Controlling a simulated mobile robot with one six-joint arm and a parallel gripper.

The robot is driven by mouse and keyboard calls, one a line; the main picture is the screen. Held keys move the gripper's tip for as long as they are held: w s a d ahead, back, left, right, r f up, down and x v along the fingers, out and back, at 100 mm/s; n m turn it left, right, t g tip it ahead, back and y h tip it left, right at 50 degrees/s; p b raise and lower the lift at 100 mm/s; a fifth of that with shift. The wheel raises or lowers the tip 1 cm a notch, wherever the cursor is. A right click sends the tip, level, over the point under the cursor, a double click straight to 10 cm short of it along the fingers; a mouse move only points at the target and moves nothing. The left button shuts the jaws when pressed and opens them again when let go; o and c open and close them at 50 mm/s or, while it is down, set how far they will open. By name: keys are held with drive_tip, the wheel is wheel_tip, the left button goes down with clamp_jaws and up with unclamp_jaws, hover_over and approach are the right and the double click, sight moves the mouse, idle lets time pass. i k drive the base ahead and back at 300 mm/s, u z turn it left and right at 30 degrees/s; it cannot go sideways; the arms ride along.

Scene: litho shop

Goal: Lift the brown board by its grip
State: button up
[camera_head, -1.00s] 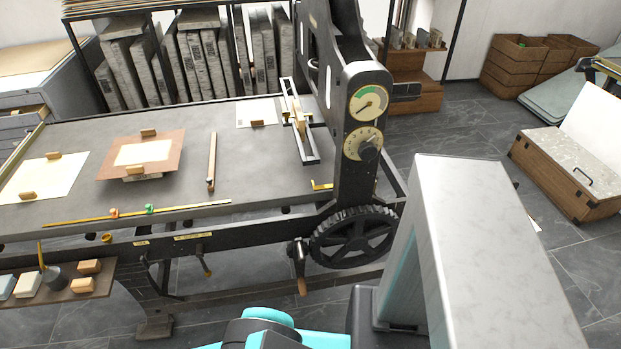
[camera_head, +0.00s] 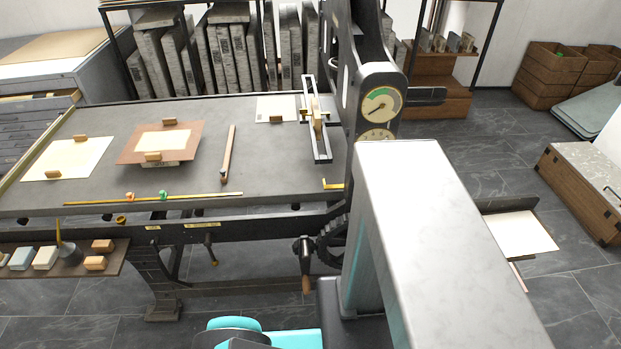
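The brown board (camera_head: 188,143) lies on the grey press bed at the left, with a cream sheet (camera_head: 162,142) on its middle. It appears raised on a pale block (camera_head: 160,164) that shows under its front edge. A small wooden grip (camera_head: 153,156) sits at its front edge, and another wooden grip (camera_head: 168,124) sits at its back edge. My gripper is not in view.
The press bed (camera_head: 270,150) carries a cream sheet (camera_head: 70,160), a wooden bar (camera_head: 228,153) and a yellow rule (camera_head: 190,196). The press frame with a dial (camera_head: 381,104) stands right of the board. A side shelf (camera_head: 125,258) holds small blocks.

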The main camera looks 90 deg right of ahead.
sight(171, 140)
drive_tip(key=u, duration=0.85)
drive_tip(key=i, duration=1.45)
drive_tip(key=z, duration=4.5)
drive_tip(key=i, duration=0.15)
drive_tip(key=u, duration=2.15)
